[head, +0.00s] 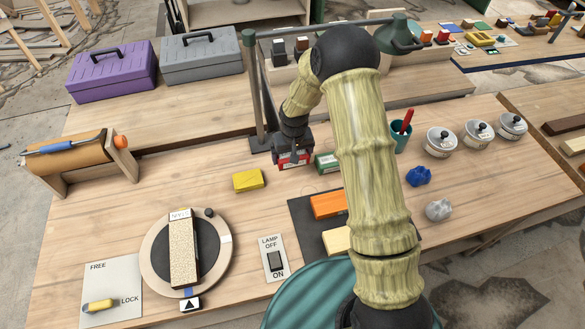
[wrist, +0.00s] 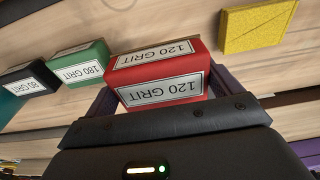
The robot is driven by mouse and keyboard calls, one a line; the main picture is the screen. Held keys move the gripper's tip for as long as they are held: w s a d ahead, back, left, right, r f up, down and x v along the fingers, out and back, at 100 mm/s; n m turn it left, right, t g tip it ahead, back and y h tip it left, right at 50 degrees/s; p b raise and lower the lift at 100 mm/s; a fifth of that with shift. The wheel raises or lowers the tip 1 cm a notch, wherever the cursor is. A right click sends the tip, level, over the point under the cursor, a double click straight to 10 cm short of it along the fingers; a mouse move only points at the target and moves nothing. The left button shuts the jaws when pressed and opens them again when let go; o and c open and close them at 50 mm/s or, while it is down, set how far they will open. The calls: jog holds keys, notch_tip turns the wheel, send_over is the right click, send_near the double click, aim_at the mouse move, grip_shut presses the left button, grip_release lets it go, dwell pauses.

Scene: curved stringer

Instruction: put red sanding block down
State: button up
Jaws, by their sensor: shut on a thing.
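The red sanding block (wrist: 160,72) is labelled 120 GRIT and sits between the fingers of my gripper (wrist: 158,98) in the wrist view. In the head view my gripper (head: 293,150) is near the middle of the bench, with the red block (head: 292,161) under it. My gripper is shut on the block. The block is at or just above the wooden bench top (head: 215,152); I cannot tell whether it touches. A green block (wrist: 80,64) labelled 180 GRIT and a black block (wrist: 27,80) labelled 80 GRIT lie in a row beside it.
A yellow block (head: 248,180) lies left of my gripper, with bare wood around it. A lamp post (head: 255,85) stands close behind. A dark mat (head: 303,218) with an orange block (head: 328,204) lies in front. A round turntable (head: 158,252) and lamp switch (head: 274,258) are nearer.

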aim_at(293, 174)
notch_tip(293, 174, down, 3)
jog(key=shift+w+d, duration=0.1)
jog(key=shift+f+p, duration=0.75)
jog(key=shift+f, duration=1.1)
jog(key=shift+f+b, duration=0.4)
jog(key=shift+f, duration=0.2)
jog(key=o, duration=1)
jog(key=shift+s+f, duration=0.1)
jog(key=shift+s, duration=0.1)
